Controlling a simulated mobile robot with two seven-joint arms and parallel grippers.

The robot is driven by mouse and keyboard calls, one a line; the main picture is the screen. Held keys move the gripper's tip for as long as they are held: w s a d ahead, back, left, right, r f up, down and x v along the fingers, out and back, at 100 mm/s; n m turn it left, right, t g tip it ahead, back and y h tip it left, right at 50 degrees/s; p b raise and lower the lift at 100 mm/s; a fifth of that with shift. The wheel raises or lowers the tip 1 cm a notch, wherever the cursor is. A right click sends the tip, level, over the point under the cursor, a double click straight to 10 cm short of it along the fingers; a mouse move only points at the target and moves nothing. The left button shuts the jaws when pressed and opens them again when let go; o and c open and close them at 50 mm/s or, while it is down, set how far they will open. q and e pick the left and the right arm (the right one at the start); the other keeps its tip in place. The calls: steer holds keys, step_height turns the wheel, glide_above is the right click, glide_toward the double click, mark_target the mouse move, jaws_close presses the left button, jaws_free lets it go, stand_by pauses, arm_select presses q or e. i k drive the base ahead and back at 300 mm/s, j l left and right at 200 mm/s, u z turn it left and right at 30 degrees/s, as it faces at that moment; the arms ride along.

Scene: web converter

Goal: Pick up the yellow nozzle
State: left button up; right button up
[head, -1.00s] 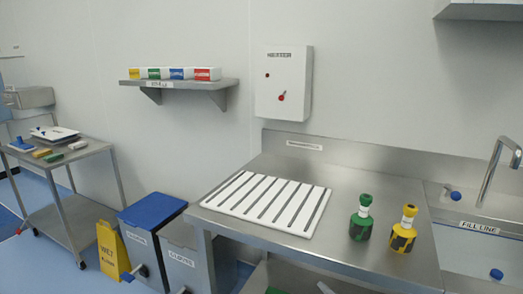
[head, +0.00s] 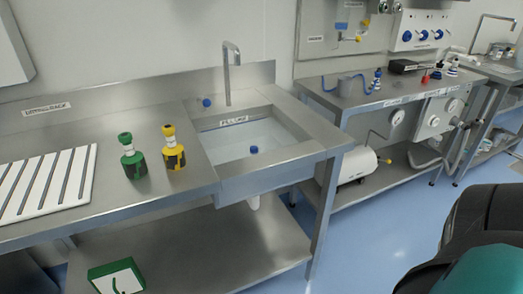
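The yellow nozzle (head: 174,159) stands upright on the steel counter (head: 130,195), just left of the sink. It has a yellow cap, a pale neck and a yellow body with dark patches. A similar green nozzle (head: 133,165) stands upright to its left, with a small gap between them. Neither of my grippers is in view, and nothing is touching the yellow nozzle.
A white slatted rack (head: 45,183) lies left of the nozzles. The sink (head: 250,140) with a tall tap (head: 227,75) is to their right. A green box (head: 116,277) sits on the lower shelf. Another bench (head: 385,95) with equipment stands further right.

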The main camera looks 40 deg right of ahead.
mark_target(174, 155)
steer(key=z, duration=0.75)
